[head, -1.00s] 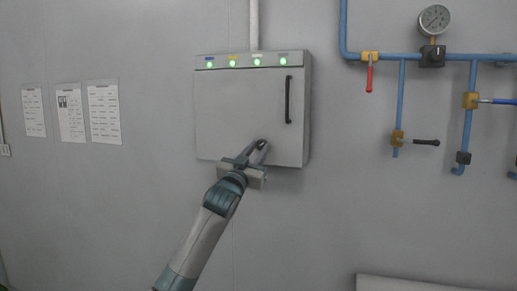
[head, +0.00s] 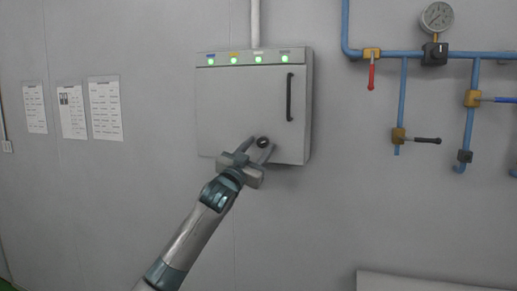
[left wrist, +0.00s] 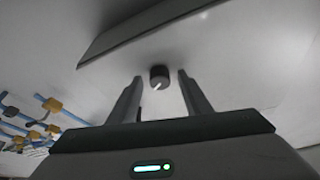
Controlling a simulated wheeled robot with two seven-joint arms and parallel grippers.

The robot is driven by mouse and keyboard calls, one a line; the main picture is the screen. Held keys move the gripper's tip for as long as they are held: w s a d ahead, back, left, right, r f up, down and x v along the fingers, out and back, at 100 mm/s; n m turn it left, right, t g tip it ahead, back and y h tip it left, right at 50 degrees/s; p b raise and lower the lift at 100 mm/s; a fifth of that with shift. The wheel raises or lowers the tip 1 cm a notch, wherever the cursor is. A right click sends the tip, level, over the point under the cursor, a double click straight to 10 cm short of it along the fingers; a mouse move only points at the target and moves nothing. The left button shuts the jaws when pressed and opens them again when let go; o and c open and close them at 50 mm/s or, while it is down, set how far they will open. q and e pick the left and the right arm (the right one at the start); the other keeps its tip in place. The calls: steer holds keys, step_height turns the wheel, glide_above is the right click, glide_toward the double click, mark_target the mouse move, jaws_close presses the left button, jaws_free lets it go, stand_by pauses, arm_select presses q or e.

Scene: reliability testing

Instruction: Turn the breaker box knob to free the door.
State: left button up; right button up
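The grey breaker box (head: 230,105) hangs on the wall in the head view, its door closed, with a black vertical handle (head: 289,97) at the door's right. The small round black knob (head: 262,142) is low on the door. My left gripper (head: 259,147) is open at the knob, with a finger on either side. In the left wrist view the knob (left wrist: 159,77), with a white mark, shows between and just beyond the two fingertips (left wrist: 160,76), with gaps on both sides. My right gripper is not in view.
Four green lights line the box's top edge. Blue pipes (head: 400,56) with valves and a gauge (head: 437,16) are on the wall at right. Papers (head: 104,108) hang at left. The wall below the box is clear.

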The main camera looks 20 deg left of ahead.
arm_select(q)
steer(key=shift+s, duration=0.1)
steer(key=shift+s+f+b, duration=0.25)
steer(key=shift+s+b, duration=0.05)
steer(key=shift+s, duration=0.05)
steer(key=b+v, duration=0.6)
steer(key=v, duration=1)
steer(key=shift+s+a, duration=0.2)
steer(key=shift+s, duration=0.05)
